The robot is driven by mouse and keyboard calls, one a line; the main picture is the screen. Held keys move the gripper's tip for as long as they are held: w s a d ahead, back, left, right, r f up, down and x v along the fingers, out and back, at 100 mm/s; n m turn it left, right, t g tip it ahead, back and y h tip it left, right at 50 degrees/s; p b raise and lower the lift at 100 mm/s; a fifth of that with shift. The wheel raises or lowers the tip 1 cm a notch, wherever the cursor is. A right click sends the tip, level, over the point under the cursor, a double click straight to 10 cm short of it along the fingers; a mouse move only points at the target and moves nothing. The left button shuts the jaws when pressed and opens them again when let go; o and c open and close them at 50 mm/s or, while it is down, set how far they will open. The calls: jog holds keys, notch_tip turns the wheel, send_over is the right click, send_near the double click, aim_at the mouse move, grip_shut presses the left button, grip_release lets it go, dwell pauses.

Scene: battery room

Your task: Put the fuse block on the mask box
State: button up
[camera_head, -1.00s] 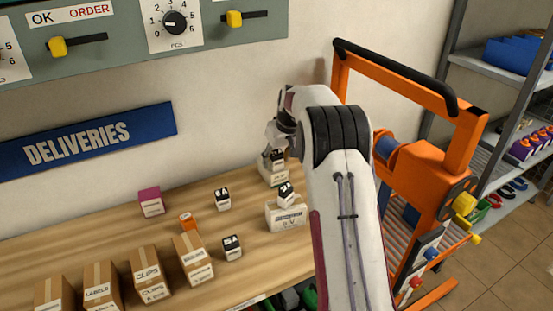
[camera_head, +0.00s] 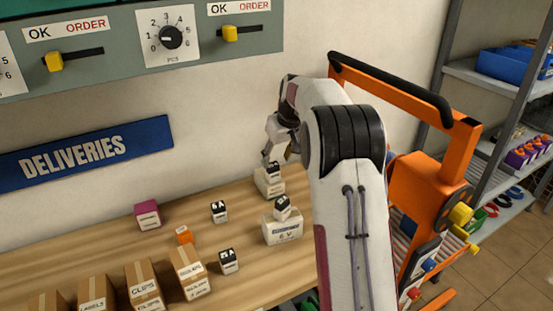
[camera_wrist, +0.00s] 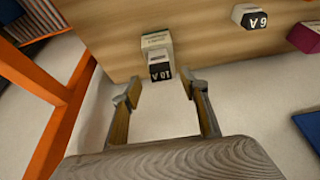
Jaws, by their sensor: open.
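A black-and-white fuse block marked 10 A (camera_wrist: 160,71) rests on a small pale box (camera_wrist: 155,41), whose label is too small to read; I take it for the mask box. In the head view this block (camera_head: 274,170) sits upright on the box (camera_head: 268,186) near the back right of the table. My gripper (camera_wrist: 162,93) is open and empty, its fingers apart on either side of the line to the block. In the head view the gripper is just above the block, partly behind my arm.
Another such block (camera_head: 282,206) sits on a cream box marked 6 V (camera_head: 283,230). Two more blocks (camera_head: 219,211) (camera_head: 228,261), an orange piece (camera_head: 184,235), a magenta box (camera_head: 147,215) and cardboard boxes (camera_head: 143,286) stand leftward. An orange frame (camera_head: 395,85) is at right.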

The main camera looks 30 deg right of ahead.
dwell(0.6)
jog(key=s+a+r, duration=0.7)
jog(key=s+a, duration=0.1)
jog(key=s, duration=0.1)
jog(key=s+a+r, duration=0.6)
jog(key=s+a, duration=0.1)
jog(key=s, duration=0.2)
jog(key=s+a+f, duration=0.1)
jog(key=s+a, duration=0.1)
jog(key=s, duration=0.6)
jog(key=s+a+f, duration=0.2)
jog(key=s+a, duration=0.1)
jog(key=s, duration=0.6)
jog(key=s+a+f+t, duration=0.1)
jog(key=s+a+f, duration=0.1)
jog(key=s, duration=0.7)
jog(key=shift+a, duration=0.5)
